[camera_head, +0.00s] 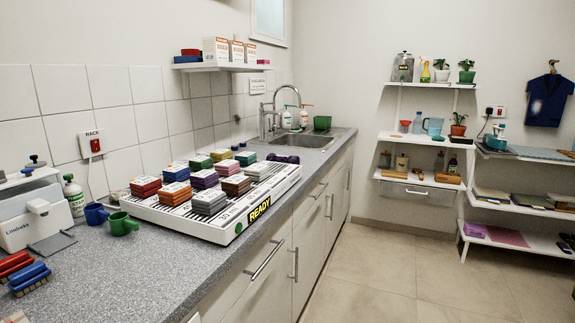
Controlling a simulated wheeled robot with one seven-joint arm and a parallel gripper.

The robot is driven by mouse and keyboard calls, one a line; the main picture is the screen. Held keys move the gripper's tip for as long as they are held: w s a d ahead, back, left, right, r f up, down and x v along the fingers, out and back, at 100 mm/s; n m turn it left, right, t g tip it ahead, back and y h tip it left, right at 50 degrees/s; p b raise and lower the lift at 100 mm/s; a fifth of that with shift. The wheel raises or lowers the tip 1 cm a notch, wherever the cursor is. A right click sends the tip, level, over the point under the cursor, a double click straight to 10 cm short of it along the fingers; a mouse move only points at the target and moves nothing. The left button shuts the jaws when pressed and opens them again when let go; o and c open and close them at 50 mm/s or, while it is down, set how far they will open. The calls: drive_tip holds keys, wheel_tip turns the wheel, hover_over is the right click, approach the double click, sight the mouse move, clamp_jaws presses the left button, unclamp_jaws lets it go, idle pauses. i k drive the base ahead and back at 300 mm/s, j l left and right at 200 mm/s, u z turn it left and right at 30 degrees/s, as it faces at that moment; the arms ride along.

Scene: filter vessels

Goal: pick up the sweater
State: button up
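A dark blue garment that looks like the sweater (548,100) hangs flat against the back wall at the far right of the head view. It hangs from a small hook or hanger at its neck, above the right-hand shelves. Lighter patches show on its front. Nothing touches it from the front. My gripper is not in view, so its distance from the sweater does not show.
A grey counter (130,275) with a white rack (245,218) of coloured blocks runs along the left. Wall shelves (425,138) with plants and bottles stand at the back. Low shelves (520,205) project below the sweater. The tiled floor (400,270) is clear.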

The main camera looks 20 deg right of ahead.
sight(293, 160)
drive_tip(key=z, duration=0.15)
drive_tip(key=i+l+u, duration=0.1)
drive_tip(key=u, duration=0.2)
drive_tip(key=i+l+u, duration=0.15)
drive_tip(key=u, duration=0.2)
drive_tip(key=i+l+u, duration=0.1)
drive_tip(key=l, duration=0.2)
drive_tip(key=i+l+u, duration=0.2)
drive_tip(key=i+l, duration=0.15)
drive_tip(key=l, duration=0.3)
drive_tip(key=i+l+u, duration=0.1)
drive_tip(key=l, duration=0.2)
drive_tip(key=i+l+u, duration=0.1)
drive_tip(key=l, duration=0.25)
